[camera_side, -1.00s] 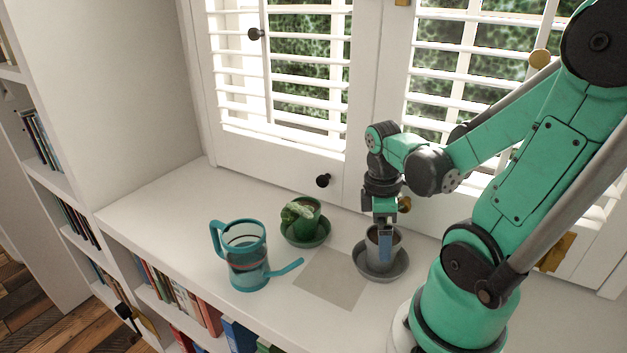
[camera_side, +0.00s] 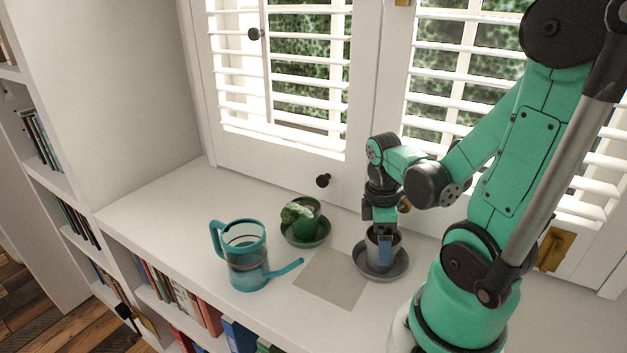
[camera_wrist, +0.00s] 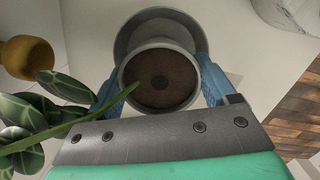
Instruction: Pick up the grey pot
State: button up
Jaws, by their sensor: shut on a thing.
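The grey pot (camera_side: 371,250) stands upright in a grey saucer (camera_side: 362,274) on the white shelf top. In the wrist view the pot (camera_wrist: 161,46) shows brown soil from above, with the grey saucer (camera_wrist: 190,24) partly hidden behind it. My gripper (camera_side: 384,250) is lowered over the pot. Its two blue fingers are shut on the pot, one on each side, in the wrist view (camera_wrist: 160,88). The pot appears to be still in the saucer; the contact under it is hidden.
A teal watering can (camera_side: 247,262) and a green pot (camera_side: 307,221) with a plant on its saucer stand to the left. A flat grey square (camera_side: 331,281) lies between them. Green leaves (camera_wrist: 62,86) show near my gripper in the wrist view. Shuttered windows stand behind.

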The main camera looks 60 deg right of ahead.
jog(key=shift+r, duration=0.2)
notch_tip(320, 180, up, 23)
jog(key=shift+f, duration=0.2)
dwell(1.0)
notch_tip(320, 180, down, 19)
jog(key=n, duration=0.4)
jog(key=shift+f, duration=1.65)
